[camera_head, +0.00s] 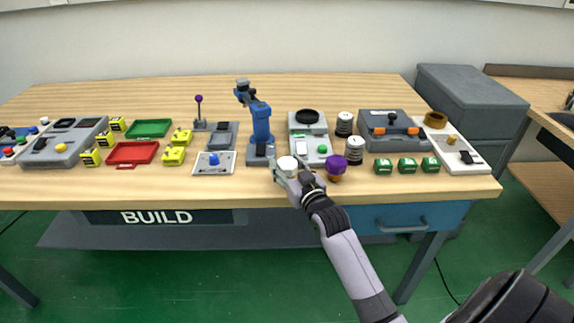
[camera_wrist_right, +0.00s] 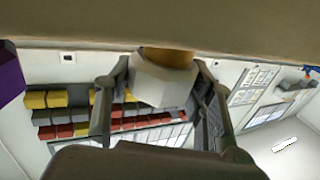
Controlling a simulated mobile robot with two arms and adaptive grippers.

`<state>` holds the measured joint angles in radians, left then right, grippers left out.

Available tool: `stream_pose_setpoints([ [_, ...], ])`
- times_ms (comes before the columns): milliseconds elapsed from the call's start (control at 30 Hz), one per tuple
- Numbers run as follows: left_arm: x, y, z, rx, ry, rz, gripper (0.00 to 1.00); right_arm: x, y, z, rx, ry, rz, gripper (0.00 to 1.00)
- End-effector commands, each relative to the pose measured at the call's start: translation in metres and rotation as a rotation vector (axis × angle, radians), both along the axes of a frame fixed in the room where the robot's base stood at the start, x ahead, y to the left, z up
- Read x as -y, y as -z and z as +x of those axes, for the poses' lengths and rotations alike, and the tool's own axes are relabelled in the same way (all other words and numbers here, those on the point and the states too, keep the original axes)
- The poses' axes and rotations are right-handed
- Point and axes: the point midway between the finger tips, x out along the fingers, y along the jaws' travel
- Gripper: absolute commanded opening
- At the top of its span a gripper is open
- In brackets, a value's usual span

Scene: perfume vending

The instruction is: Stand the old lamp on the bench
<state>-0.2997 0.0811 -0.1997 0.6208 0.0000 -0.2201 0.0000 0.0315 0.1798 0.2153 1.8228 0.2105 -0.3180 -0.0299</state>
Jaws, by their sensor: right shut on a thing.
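The old lamp, as I take it, is a small piece with a white faceted top (camera_head: 287,163) at the bench's front edge. In the right wrist view its white part (camera_wrist_right: 160,82) sits between the fingers, with a brass-coloured part (camera_wrist_right: 168,56) on the bench side. My right gripper (camera_head: 286,172) is shut on it. The wooden bench (camera_head: 230,192) fills the top of the wrist view, close to the brass end; I cannot tell whether they touch. My left gripper is not in view.
A purple-topped piece (camera_head: 336,165) stands just right of my right gripper. Behind are a blue arm-like device (camera_head: 261,122), a grey unit with a green button (camera_head: 311,148) and white-and-black spools (camera_head: 354,150). Green boxes (camera_head: 407,166) stand farther right. Bare wood lies along the front left edge.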

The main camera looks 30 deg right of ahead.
Motion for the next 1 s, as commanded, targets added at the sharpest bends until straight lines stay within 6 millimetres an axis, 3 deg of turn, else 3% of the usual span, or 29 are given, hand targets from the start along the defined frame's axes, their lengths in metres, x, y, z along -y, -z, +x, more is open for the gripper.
stream_pose_setpoints([
  [267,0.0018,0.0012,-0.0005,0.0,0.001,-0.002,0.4,-0.0002,0.002,0.0001,0.001,0.0,0.0,0.2],
  [300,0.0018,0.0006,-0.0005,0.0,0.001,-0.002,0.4,-0.0002,0.0013,0.0,0.001,0.0,0.0,0.52],
  [567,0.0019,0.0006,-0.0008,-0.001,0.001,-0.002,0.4,-0.0001,0.0012,0.0,0.001,0.0,0.0,0.69],
  [900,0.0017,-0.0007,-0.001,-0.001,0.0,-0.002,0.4,-0.0001,-0.002,0.0001,0.001,0.0,0.0,0.69],
  [1000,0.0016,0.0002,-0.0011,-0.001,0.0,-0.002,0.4,-0.0018,0.0001,-0.0095,-0.001,-0.001,0.0,0.69],
])
